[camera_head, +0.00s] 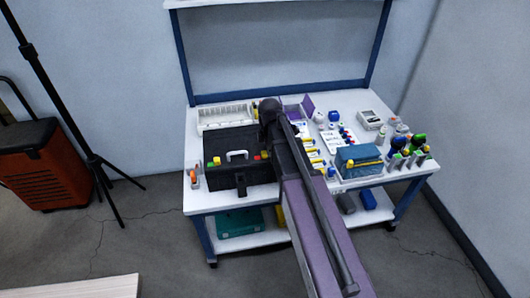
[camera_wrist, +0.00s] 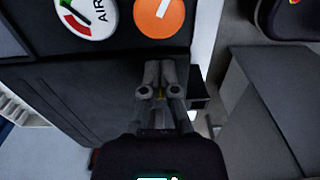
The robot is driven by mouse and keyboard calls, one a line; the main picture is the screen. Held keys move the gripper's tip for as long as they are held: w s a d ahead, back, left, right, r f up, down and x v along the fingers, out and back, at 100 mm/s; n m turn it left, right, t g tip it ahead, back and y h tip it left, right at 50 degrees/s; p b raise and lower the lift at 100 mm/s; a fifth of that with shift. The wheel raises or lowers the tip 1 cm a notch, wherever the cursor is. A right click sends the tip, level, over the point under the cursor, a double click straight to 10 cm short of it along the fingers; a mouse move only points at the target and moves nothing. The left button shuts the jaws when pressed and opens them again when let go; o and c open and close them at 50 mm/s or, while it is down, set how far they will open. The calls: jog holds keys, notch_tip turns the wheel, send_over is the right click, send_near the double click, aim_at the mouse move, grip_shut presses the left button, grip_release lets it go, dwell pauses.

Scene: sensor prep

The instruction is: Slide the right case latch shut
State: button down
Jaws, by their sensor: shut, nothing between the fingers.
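The black case (camera_head: 222,178) lies on the left part of the white workbench, with a pale handle on top. One dark latch (camera_head: 241,184) shows on its front side. The right latch cannot be made out in the head view, where my arm covers the case's right end. In the wrist view, my gripper (camera_wrist: 160,72) is shut and empty, its fingertips close together over the case's dark edge (camera_wrist: 85,88). A small black block (camera_wrist: 198,96) sits just right of the fingers; I cannot tell whether it is the latch. Contact is unclear.
An AIR gauge (camera_wrist: 88,14) and an orange dial (camera_wrist: 157,16) are beyond the fingertips. On the workbench (camera_head: 322,186), a white rack (camera_head: 226,117) stands behind the case. A blue box (camera_head: 358,160) and several bottles crowd the right side. A tripod (camera_head: 75,110) stands at left.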

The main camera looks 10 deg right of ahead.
jog(key=shift+a, duration=0.95)
jog(key=shift+d, duration=0.45)
notch_tip(320, 180, up, 7)
jog(key=p, duration=0.7)
dwell(0.4)
jog(key=shift+s, duration=0.1)
dwell(0.5)
